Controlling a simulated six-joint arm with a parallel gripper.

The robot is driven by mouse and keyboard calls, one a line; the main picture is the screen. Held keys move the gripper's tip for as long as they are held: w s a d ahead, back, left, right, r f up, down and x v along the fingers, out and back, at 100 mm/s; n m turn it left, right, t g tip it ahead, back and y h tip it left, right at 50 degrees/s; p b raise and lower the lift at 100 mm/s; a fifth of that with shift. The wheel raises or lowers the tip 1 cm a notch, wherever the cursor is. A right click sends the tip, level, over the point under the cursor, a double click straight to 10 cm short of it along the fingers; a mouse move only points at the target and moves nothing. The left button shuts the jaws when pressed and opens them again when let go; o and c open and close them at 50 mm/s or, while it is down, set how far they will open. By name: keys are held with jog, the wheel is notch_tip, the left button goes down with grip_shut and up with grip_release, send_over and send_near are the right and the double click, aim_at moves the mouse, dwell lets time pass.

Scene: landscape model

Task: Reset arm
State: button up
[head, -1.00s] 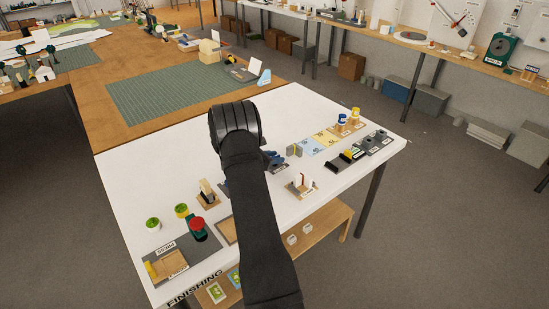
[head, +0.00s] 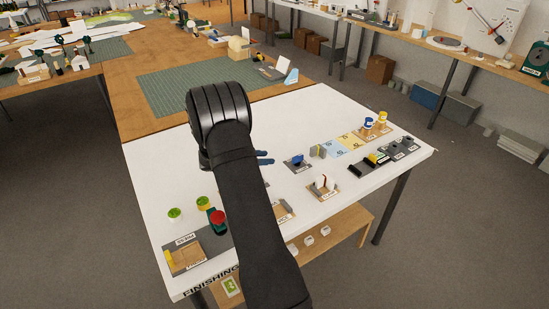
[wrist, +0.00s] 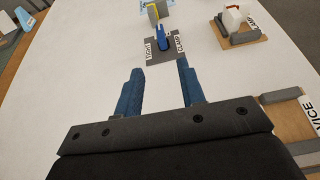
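My gripper (wrist: 160,91) shows in the wrist view with its two blue fingers spread apart and nothing between them. It hangs above the white table (head: 305,127). In the head view my arm covers most of the gripper, and only the blue fingers (head: 265,158) show at its right side.
A clamp fixture (wrist: 239,28) and a vice base (wrist: 292,118) stand to the right in the wrist view. A green mat (head: 205,82) lies on the wooden table behind.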

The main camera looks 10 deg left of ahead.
aim_at(296, 157)
jog(key=shift+s+a+r, duration=0.15)
jog(key=shift+s+a, duration=0.15)
jog(key=x, duration=1.7)
jog(key=shift+w+d, duration=0.1)
jog(key=shift+w, duration=0.1)
jog(key=shift+s, duration=0.1)
